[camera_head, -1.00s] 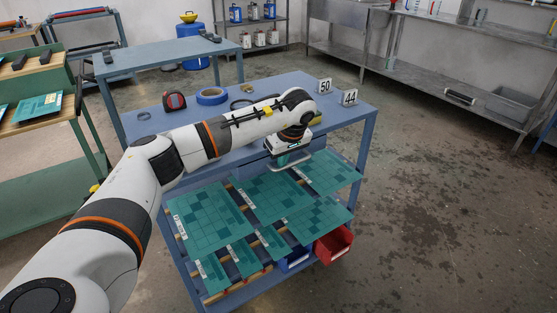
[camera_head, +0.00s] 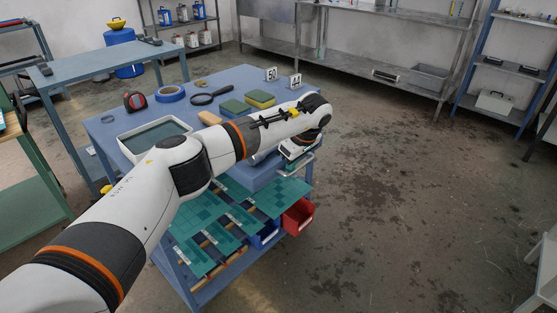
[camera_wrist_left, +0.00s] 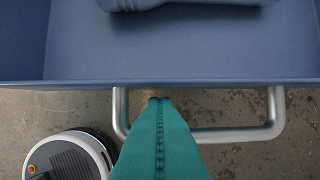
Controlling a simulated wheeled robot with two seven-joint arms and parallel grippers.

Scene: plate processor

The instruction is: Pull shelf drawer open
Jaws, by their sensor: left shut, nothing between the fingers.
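The blue shelf drawer (camera_head: 262,178) stands out from under the blue table top, with its inside in view. In the left wrist view the drawer (camera_wrist_left: 200,55) is open below the camera, and a blue object (camera_wrist_left: 190,4) lies in it at the top edge. Its silver bar handle (camera_wrist_left: 235,134) sticks out from the front; it also shows in the head view (camera_head: 300,168). My left gripper (camera_wrist_left: 158,100) is shut and empty, its teal fingertips inside the handle loop, between bar and drawer front. In the head view this gripper (camera_head: 290,160) is partly hidden.
The table (camera_head: 230,82) carries a tray (camera_head: 150,138), magnifier (camera_head: 210,96), blue tape roll (camera_head: 171,94), tape measure (camera_head: 135,100) and sponges (camera_head: 261,98). The floor at right is clear.

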